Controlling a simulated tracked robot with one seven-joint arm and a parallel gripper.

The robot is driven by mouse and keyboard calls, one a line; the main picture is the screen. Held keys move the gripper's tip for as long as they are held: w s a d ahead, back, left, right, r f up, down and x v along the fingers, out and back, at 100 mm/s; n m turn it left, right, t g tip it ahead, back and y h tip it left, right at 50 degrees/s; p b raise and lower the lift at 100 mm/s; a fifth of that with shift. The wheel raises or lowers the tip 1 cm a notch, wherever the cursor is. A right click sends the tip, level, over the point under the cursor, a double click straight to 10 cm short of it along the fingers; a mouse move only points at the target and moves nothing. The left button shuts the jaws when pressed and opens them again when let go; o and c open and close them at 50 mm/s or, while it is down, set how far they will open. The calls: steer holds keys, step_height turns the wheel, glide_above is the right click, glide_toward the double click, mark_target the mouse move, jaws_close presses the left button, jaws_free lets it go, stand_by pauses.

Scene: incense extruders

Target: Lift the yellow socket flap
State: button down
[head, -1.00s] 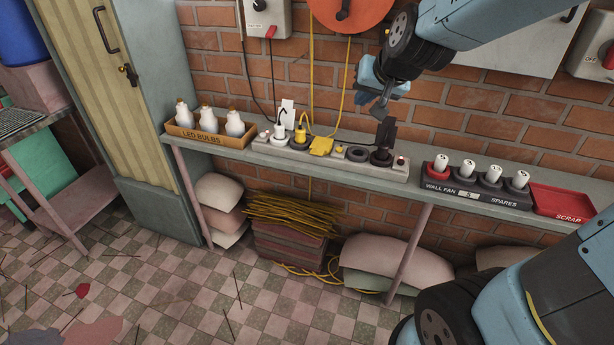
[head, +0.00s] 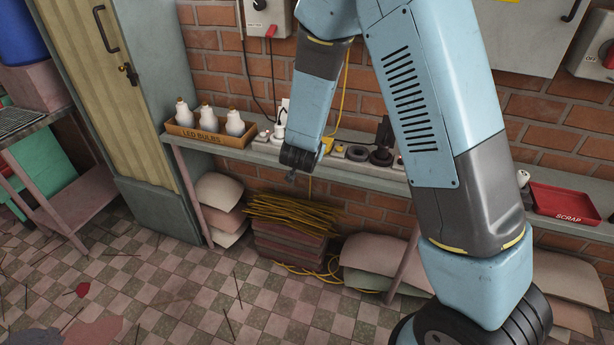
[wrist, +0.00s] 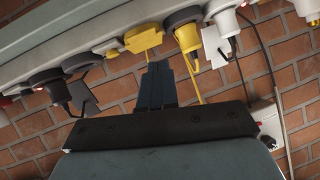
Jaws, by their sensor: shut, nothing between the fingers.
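The yellow socket flap (wrist: 143,40) shows at the top middle of the wrist view, on a pale socket strip (wrist: 108,46). In the head view only a sliver of yellow shows beside my arm, which hides most of the flap. My gripper (wrist: 158,66) is shut and empty. Its dark fingertips point at the flap and end close to its edge; I cannot tell whether they touch. The flap looks closed against the strip.
A yellow plug (wrist: 187,38) with its cable stands close beside the flap, with a white plug (wrist: 215,45) beyond. A black plug (head: 382,155) is farther along the strip. A bulb box (head: 208,136) and a red scrap tray (head: 566,201) are on the shelf.

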step_height(320, 180, down, 9)
steer(key=s+t+h, duration=0.2)
steer(key=s+h, duration=0.1)
steer(key=h, duration=0.1)
steer(key=shift+w+d+r, duration=0.15)
steer(key=shift+w+d, duration=0.05)
steer(key=shift+w, duration=0.9)
steer(key=shift+w+d+r, duration=0.15)
steer(key=shift+w, duration=0.9)
steer(key=shift+w, duration=0.1)
steer(key=shift+w+d+r, duration=0.15)
steer(key=shift+w+d, duration=0.1)
steer(key=shift+w, duration=0.4)
steer(key=shift+w+d+r, duration=0.15)
steer(key=shift+w+d, duration=0.1)
steer(key=shift+w, duration=0.4)
steer(key=shift+r, duration=0.15)
steer(key=shift+r, duration=1.6)
